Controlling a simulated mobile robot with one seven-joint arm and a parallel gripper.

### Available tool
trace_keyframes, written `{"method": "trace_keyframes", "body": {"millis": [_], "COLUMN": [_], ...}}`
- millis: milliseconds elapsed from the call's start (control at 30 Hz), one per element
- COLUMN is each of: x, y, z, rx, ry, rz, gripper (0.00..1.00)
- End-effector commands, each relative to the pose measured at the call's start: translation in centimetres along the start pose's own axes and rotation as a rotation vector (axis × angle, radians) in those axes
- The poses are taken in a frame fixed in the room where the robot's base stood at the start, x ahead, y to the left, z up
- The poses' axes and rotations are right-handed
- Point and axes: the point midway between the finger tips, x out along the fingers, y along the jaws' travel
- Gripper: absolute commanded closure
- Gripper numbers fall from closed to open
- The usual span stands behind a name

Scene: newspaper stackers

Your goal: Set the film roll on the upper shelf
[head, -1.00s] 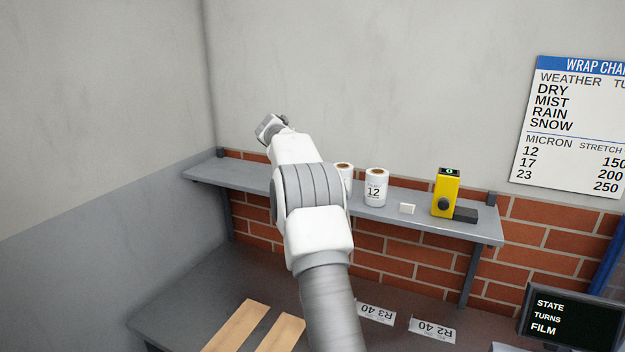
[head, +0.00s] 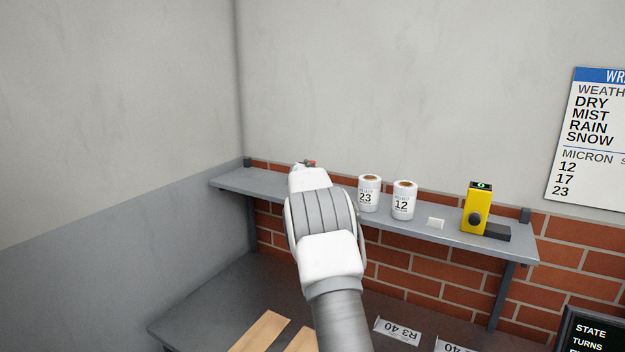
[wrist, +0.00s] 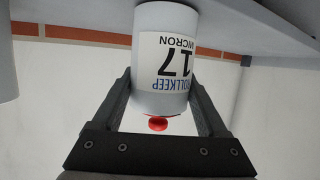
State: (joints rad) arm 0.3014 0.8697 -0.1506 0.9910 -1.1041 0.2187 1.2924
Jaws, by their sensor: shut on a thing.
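In the wrist view, a white film roll (wrist: 165,60) labelled 17 MICRON sits between the two dark fingers of my gripper (wrist: 162,88). The gripper is shut on it. The label reads upside down there, and a small red part (wrist: 158,124) shows at the roll's near end. The roll's other end is against or close to the grey upper shelf (wrist: 95,14); I cannot tell if it touches. In the head view, the upper shelf (head: 236,181) runs along the wall. My arm reaches over its left part and hides the gripper and most of the held roll.
Film rolls labelled 23 (head: 368,196) and 12 (head: 403,204) stand upright on the shelf, right of my arm. The shelf's left end looks clear.

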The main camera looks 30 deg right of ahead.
Motion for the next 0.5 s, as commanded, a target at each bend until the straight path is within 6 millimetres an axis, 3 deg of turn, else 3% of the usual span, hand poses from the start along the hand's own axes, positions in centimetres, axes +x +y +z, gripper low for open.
{"method": "trace_keyframes", "body": {"millis": [67,100,200,500], "x": [0.09,0.07,0.06,-0.01], "y": [0.01,0.01,0.02,0.01], "z": [0.21,0.18,0.16,-0.02], "rx": [0.0,0.0,0.0,0.0], "ry": [0.002,0.0,0.0,0.0], "rz": [0.0,0.0,0.0,0.0], "gripper": [0.96,0.19,0.01,0.0]}}
